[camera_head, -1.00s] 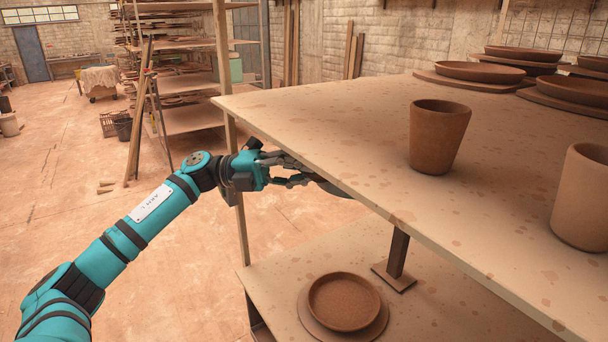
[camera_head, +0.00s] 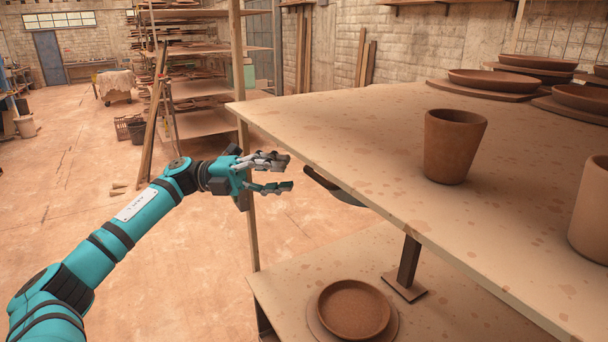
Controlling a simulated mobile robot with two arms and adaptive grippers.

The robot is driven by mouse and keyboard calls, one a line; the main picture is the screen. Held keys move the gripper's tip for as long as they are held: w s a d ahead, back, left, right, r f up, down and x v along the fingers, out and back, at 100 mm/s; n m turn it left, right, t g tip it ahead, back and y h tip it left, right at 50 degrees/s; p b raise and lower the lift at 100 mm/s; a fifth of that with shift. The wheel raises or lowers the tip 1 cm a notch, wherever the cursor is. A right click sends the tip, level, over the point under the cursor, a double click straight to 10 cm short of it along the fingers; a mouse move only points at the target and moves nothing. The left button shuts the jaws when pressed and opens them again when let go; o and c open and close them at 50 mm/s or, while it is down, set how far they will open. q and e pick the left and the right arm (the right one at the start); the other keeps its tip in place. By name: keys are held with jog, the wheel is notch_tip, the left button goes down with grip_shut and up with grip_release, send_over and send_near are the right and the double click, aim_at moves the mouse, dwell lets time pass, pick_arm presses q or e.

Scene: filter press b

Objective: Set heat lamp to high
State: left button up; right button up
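No lamp control or setting is visible. My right gripper is not in view.
The upper board (camera_head: 330,125) carries a brown clay cup (camera_head: 452,147), a second cup (camera_head: 592,210) and several plates at the back. A bowl (camera_head: 353,311) sits on the lower board (camera_head: 430,318). A wooden post (camera_head: 248,200) stands close behind my gripper.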

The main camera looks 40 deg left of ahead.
pick_arm(q)
jog(key=shift+v, duration=2.3)
